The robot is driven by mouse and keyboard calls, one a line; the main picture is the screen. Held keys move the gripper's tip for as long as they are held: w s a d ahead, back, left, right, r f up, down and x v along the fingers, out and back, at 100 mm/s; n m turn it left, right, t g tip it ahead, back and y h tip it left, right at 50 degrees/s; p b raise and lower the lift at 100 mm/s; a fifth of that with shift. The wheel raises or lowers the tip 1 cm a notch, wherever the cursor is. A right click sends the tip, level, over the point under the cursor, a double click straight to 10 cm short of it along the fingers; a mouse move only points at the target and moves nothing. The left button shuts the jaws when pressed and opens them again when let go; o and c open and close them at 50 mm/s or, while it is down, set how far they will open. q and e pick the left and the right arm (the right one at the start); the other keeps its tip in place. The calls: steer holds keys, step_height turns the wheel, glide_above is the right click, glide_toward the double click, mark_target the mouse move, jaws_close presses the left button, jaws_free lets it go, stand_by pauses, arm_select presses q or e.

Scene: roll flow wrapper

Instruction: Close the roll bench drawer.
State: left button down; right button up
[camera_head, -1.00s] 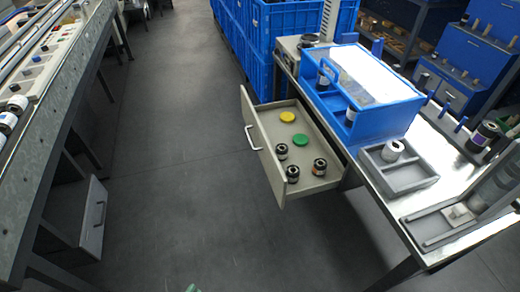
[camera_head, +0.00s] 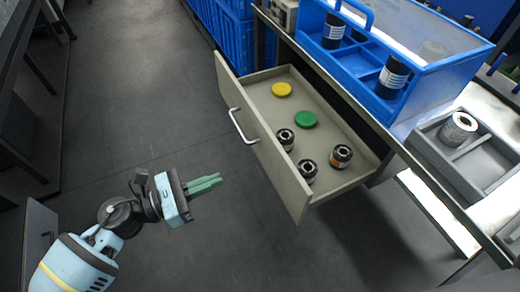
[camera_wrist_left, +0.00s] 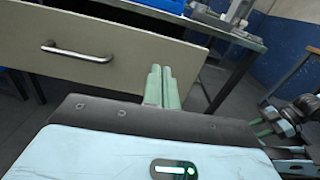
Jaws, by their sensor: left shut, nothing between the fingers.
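The roll bench drawer (camera_head: 262,150) stands pulled out from the bench, with a silver bar handle (camera_head: 241,127) on its beige front. Inside lie a yellow disc (camera_head: 282,90), a green disc (camera_head: 306,119) and several dark rolls. My left gripper (camera_head: 218,181) is shut and empty, in front of the drawer and apart from it, to the left of its near end. In the left wrist view the drawer front (camera_wrist_left: 110,55) and its handle (camera_wrist_left: 76,51) lie beyond the green fingers (camera_wrist_left: 160,85). A second gripper (camera_wrist_left: 275,122) shows at the right edge there; its finger gap is unclear.
The bench carries a blue bin (camera_head: 440,75) with rolls and a grey tray (camera_head: 480,165) holding a roll. Blue crates (camera_head: 235,40) stand behind the drawer. Another bench is at the left. The dark floor (camera_head: 130,110) before the drawer is clear.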

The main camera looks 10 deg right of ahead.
arm_select(q)
glide_toward(280, 155)
steer(key=x, duration=0.6)
steer(key=shift+w+d, duration=0.2)
steer(key=shift+d, duration=0.15)
arm_select(e)
steer(key=shift+s+f, duration=0.1)
steer(key=shift+s, duration=0.15)
steer(key=shift+s, duration=0.2)
arm_select(q)
steer(key=shift+d, duration=0.15)
arm_select(e)
steer(key=shift+s+d, duration=0.1)
